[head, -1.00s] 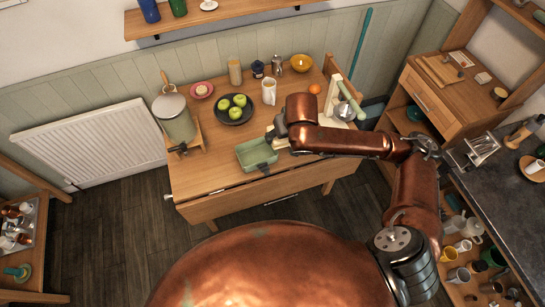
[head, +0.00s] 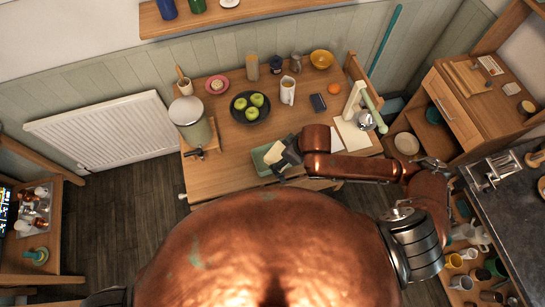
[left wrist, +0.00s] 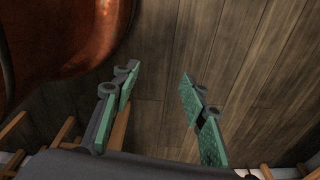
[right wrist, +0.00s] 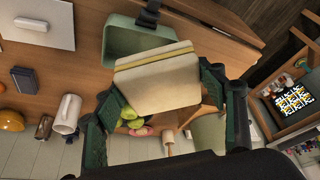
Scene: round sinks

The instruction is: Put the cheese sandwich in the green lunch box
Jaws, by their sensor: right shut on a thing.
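The cheese sandwich (right wrist: 155,82), pale bread with a yellow layer, is between the fingers of my right gripper (right wrist: 165,110), which is shut on it. In the head view the sandwich (head: 274,153) shows at the tip of my right gripper (head: 284,155), above the green lunch box (head: 262,165). The open lunch box also shows in the right wrist view (right wrist: 125,42), partly hidden behind the sandwich. I cannot tell whether the sandwich touches it. My left gripper (left wrist: 155,105) is open and empty over the wooden floor in the left wrist view.
The lunch box stands near the table's (head: 225,178) front edge. Behind it are a dark bowl of green apples (head: 250,107), a white mug (head: 287,90) and a dark flat block (head: 318,103).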

